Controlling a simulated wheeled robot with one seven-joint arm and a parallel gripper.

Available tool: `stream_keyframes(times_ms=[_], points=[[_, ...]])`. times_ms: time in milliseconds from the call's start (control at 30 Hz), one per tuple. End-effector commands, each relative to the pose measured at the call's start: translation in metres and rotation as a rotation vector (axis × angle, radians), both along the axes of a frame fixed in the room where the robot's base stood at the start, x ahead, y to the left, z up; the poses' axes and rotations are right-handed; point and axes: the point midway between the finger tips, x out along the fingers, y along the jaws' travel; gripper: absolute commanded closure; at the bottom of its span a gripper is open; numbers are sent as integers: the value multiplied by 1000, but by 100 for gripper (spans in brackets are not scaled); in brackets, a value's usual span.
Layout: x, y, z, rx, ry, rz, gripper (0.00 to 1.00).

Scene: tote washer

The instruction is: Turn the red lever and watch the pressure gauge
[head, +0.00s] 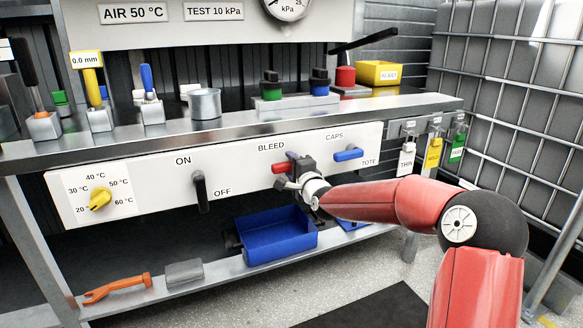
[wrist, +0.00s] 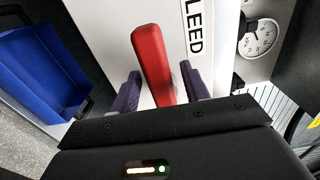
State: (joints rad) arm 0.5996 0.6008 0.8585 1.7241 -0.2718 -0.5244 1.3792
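The red lever (head: 284,168) sits under the BLEED label on the white front panel. It also shows in the wrist view (wrist: 152,62), upright in the picture. My gripper (head: 295,172) is at the lever, and its two dark fingers (wrist: 160,82) stand apart, one on each side of it. A narrow gap shows between the lever and the right finger; I cannot tell whether the left finger touches it. The pressure gauge (head: 287,7) is on the upper panel, cut off by the top edge in the head view. Its dial (wrist: 258,40) also shows in the wrist view, too small to read.
A blue lever (head: 348,154) under CAPS is right of the red one. A black handle (head: 201,190) and a yellow knob (head: 99,200) are to the left. A blue bin (head: 275,238) stands on the shelf below. Hanging tags (head: 434,155) and a caged tank (head: 510,90) are at right.

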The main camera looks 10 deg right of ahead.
Motion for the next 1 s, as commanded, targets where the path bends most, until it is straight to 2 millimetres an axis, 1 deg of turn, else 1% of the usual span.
stream_keyframes(times_ms=[267, 367, 600, 700, 833, 1000], points=[[-3, -1, 1, -2, -3, 0, 55], [-13, -5, 1, -3, -4, 0, 55], [-52, -18, 0, -5, -1, -2, 55], [-64, -22, 1, -4, -2, -2, 55], [-73, -24, 0, -2, -1, -1, 55], [-74, -24, 0, -2, -1, 1, 55]])
